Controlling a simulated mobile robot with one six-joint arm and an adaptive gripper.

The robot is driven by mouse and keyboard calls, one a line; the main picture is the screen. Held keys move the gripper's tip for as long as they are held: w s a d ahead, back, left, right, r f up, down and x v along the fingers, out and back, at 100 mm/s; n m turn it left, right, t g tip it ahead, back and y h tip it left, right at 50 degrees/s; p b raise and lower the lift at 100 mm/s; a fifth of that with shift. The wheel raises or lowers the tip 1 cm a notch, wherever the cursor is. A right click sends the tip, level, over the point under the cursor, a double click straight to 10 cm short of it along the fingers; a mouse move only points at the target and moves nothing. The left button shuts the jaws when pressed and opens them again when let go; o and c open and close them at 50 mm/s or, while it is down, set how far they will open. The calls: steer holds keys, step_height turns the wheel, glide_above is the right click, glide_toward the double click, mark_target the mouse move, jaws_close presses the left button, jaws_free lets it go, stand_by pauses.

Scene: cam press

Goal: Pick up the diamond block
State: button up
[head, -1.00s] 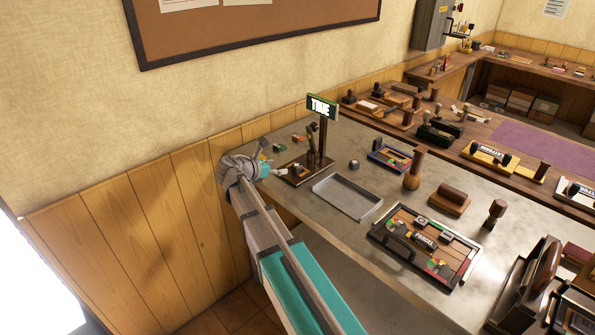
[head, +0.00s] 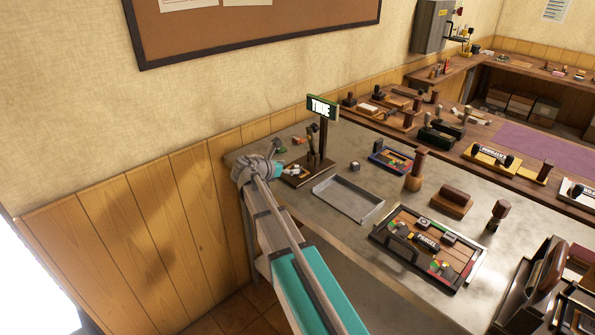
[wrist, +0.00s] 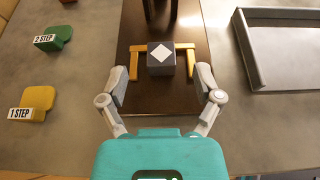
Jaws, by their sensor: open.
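The diamond block (wrist: 160,60) is a dark cube with a white diamond on its top face. In the wrist view it sits on a dark brown base (wrist: 135,99), between two orange-yellow brackets (wrist: 135,60). My gripper (wrist: 161,82) is open, with one grey finger on each side. The block lies just beyond the fingertips, with nothing between them. In the head view my gripper (head: 277,170) is at the left edge of the dark base (head: 309,176). The block cannot be made out clearly there.
A dark post with a lit sign (head: 323,107) rises behind the base. A shallow grey tray (head: 348,199) lies to the right. Green "2 STEP" (wrist: 55,40) and yellow "1 STEP" (wrist: 37,100) pieces lie to the left. A puzzle board (head: 455,265) stands nearer.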

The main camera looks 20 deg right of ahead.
mark_target(296, 166)
steer(key=shift+b+x, duration=0.5)
steer(key=shift+x, duration=1.3)
steer(key=shift+a, duration=0.1)
jaws_close()
